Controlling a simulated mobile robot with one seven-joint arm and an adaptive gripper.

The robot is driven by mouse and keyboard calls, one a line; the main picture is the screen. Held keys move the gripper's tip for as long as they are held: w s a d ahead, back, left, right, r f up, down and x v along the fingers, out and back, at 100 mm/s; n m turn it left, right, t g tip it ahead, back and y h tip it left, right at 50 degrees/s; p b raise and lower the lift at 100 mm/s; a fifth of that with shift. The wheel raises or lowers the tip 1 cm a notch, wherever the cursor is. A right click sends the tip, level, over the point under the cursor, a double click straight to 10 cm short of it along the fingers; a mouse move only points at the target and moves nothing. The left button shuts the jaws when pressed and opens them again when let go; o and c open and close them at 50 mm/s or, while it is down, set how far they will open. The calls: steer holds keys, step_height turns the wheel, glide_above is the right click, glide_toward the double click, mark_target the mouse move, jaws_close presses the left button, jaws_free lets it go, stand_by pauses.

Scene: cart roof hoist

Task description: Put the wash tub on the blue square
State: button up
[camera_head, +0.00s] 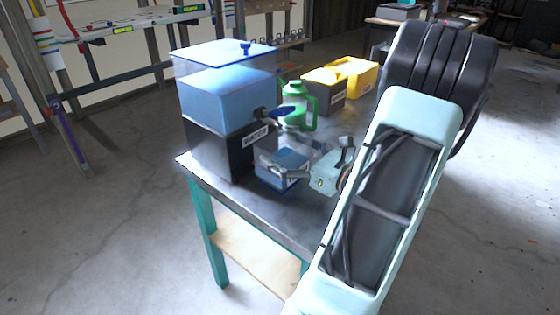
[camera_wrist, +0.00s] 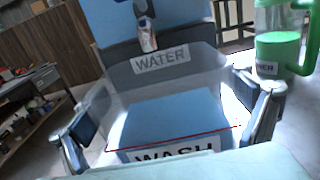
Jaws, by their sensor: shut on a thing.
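The wash tub (camera_head: 281,178) is a small clear tub with blue liquid in it, below the tap of the water tank. In the wrist view the tub (camera_wrist: 165,122) has a WASH label and a red line across its near wall. My gripper (camera_head: 292,160) is shut on the tub, and its two fingers sit at the tub's left and right sides in the wrist view (camera_wrist: 170,103). I cannot tell whether the tub touches the table.
The water tank (camera_head: 222,98) stands on a dark base labelled WATER, with a blue-handled tap (camera_head: 280,112) over the tub. A green-handled jug (camera_head: 296,106), a dark bin (camera_head: 326,89) and a yellow bin (camera_head: 361,76) stand behind on the table (camera_head: 232,190).

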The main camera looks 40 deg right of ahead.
steer(key=shift+w, duration=0.65)
step_height(320, 180, down, 4)
steer(key=shift+r+b, duration=0.25)
steer(key=shift+b, duration=0.55)
steer(key=shift+r, duration=0.1)
steer(key=o, duration=1.2)
steer(key=shift+f, duration=0.2)
steer(key=shift+o, duration=0.2)
steer(key=shift+r, duration=0.25)
steer(key=s, duration=0.4)
steer(key=s+p, duration=0.1)
steer(key=s, duration=0.3)
steer(key=s+d, duration=0.1)
steer(key=s, duration=0.3)
steer(key=shift+f+p, duration=0.1)
steer(key=shift+p, duration=0.3)
